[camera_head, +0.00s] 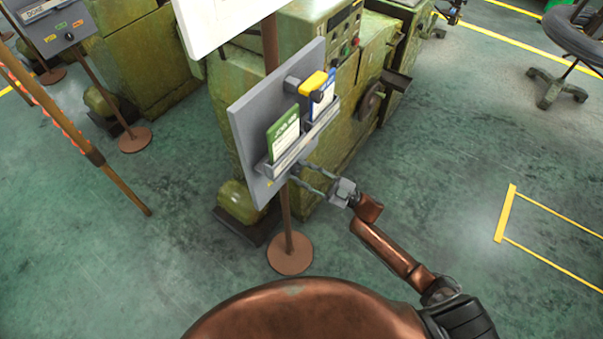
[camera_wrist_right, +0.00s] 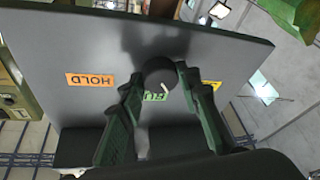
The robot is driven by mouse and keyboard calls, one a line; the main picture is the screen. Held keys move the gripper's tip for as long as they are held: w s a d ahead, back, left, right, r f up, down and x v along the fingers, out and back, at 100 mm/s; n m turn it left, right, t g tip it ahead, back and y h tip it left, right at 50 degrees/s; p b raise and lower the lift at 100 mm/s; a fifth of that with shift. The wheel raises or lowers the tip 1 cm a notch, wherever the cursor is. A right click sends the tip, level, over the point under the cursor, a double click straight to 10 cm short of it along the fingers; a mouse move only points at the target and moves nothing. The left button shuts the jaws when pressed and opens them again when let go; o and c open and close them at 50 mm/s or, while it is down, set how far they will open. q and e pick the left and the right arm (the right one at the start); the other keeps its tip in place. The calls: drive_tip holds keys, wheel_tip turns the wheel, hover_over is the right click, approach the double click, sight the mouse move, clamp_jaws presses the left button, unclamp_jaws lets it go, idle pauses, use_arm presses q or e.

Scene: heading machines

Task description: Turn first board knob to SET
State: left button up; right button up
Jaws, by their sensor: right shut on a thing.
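The grey board (camera_head: 250,105) stands on a brown post in front of a green machine. In the right wrist view its face (camera_wrist_right: 75,40) appears upside down, with a round black knob (camera_wrist_right: 158,70) on it. An orange HOLD label (camera_wrist_right: 90,80) is left of the knob, a green label (camera_wrist_right: 155,97) is below it, and a partly covered yellow label (camera_wrist_right: 211,86) is to its right. The knob's pale mark points toward the green label, slightly right. My right gripper (camera_head: 299,174) has its fingers on both sides of the knob, shut on it. My left gripper is out of view.
The board carries a holder (camera_head: 300,138) with a green card (camera_head: 284,136) and a blue-and-white card (camera_head: 322,98). A yellow-and-black object (camera_head: 312,84) sits above. Another labelled board (camera_head: 58,25) stands far left, near a striped pole (camera_head: 55,110).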

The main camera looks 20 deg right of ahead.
drive_tip(key=n+g, duration=0.2)
drive_tip(key=n, duration=0.3)
drive_tip(key=shift+n, duration=0.4)
drive_tip(key=shift+g, duration=0.3)
drive_tip(key=o, duration=1.1)
drive_tip(key=shift+r, duration=0.1)
drive_tip(key=shift+d, duration=0.1)
drive_tip(key=v, duration=1.2)
